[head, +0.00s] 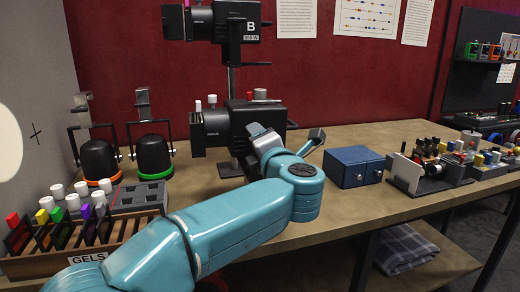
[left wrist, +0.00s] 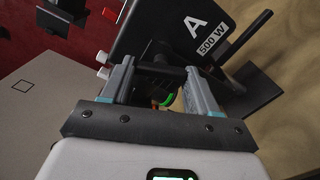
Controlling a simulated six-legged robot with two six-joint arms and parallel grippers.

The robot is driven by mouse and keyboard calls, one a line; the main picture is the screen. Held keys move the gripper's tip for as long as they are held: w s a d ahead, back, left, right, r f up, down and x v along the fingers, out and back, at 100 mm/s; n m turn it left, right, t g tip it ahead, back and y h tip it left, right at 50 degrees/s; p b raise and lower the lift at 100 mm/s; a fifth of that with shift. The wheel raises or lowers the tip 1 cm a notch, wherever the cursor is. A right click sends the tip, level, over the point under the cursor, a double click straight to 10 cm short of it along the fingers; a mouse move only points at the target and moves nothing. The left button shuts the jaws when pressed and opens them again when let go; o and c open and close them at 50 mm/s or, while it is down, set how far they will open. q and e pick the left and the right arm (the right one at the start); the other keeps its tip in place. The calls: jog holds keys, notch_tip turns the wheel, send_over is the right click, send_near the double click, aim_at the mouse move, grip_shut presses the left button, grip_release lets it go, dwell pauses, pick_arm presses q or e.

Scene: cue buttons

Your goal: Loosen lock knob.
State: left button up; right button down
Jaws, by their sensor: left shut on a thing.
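My left gripper (head: 264,136) reaches the side of the lower black lamp (head: 246,118) on the stand in the head view. In the left wrist view, this lamp (left wrist: 170,32) carries the label A, 500 W. The left gripper's fingers (left wrist: 162,72) are shut on a dark part between them, which I take to be the lock knob (left wrist: 160,68). A curved green mark shows just below it. My arm and fingers hide most of the knob, and its turn cannot be read. My right gripper is in neither view.
A second lamp (head: 222,22), marked B, sits higher on the stand. Two dark lamp heads (head: 153,156) stand to the left, behind a wooden gel rack (head: 85,250). A blue box (head: 353,166) and several small parts are to the right. Bare bench (head: 345,205) lies in front of the box.

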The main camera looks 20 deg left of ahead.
pick_arm(q)
jog(key=shift+n, duration=0.5)
jog(key=o, duration=1.1)
jog(key=shift+c, duration=0.2)
jog(key=shift+s, duration=0.1)
jog(key=b+v, duration=0.1)
jog(key=v, duration=1.5)
jog(key=shift+s+d, duration=0.1)
jog(key=shift+d, duration=0.05)
